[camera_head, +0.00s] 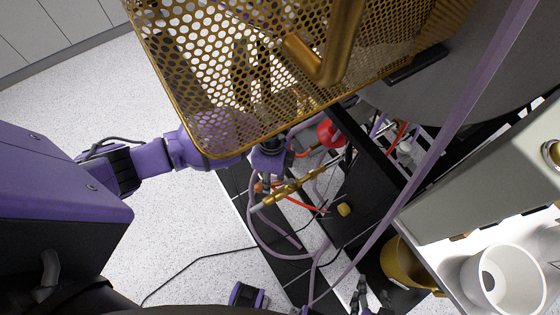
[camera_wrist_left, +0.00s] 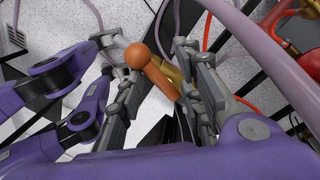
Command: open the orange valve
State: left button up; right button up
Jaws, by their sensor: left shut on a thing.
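The orange valve (camera_wrist_left: 152,70) has a rounded knob and a short handle, and lies between the fingers of my left gripper (camera_wrist_left: 148,48) in the left wrist view. The left gripper is shut on it. In the head view, the valve's orange part (camera_head: 262,187) shows small beside a brass pipe fitting (camera_head: 292,187). There my left arm reaches in from the left under a perforated gold basket, and its gripper is largely hidden. My right gripper (camera_head: 371,292) is at the bottom edge, empty, with its dark fingers apart.
The perforated gold basket (camera_head: 225,100) hangs over my left arm. A red ball-shaped part (camera_head: 330,133), black frame bars and looping purple hoses (camera_head: 275,238) crowd the valve. A white cup (camera_head: 492,280) and a yellow bucket (camera_head: 400,262) stand at lower right. Speckled floor is clear at left.

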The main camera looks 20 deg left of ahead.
pick_arm(q)
jog(key=shift+o, duration=0.4)
jog(key=shift+s+d+f+n+h+p, duration=0.1)
jog(key=shift+s+d+n+h+p, duration=0.05)
jog(key=shift+s+d+n+p, duration=0.5)
jog(key=shift+s+d+n+h+p, duration=0.15)
jog(key=shift+s+d+n+p, duration=0.25)
jog(key=shift+s, duration=0.45)
jog(key=shift+o, duration=0.6)
jog(key=shift+s+d, duration=0.1)
jog(key=shift+d, duration=0.05)
pick_arm(e)
jog(key=w+r, duration=0.1)
jog(key=r, duration=0.2)
jog(key=shift+w+t, duration=0.3)
jog(key=shift+w, duration=0.1)
pick_arm(q)
jog(key=shift+o, duration=0.8)
pick_arm(e)
jog(key=shift+r, duration=0.1)
pick_arm(q)
jog(key=shift+d, duration=0.15)
jog(key=o, duration=1.3)
jog(key=shift+d, duration=0.1)
jog(key=shift+o, duration=0.3)
jog(key=shift+w, duration=0.2)
pick_arm(e)
jog(key=shift+d+r, duration=0.1)
jog(key=shift+r, duration=0.05)
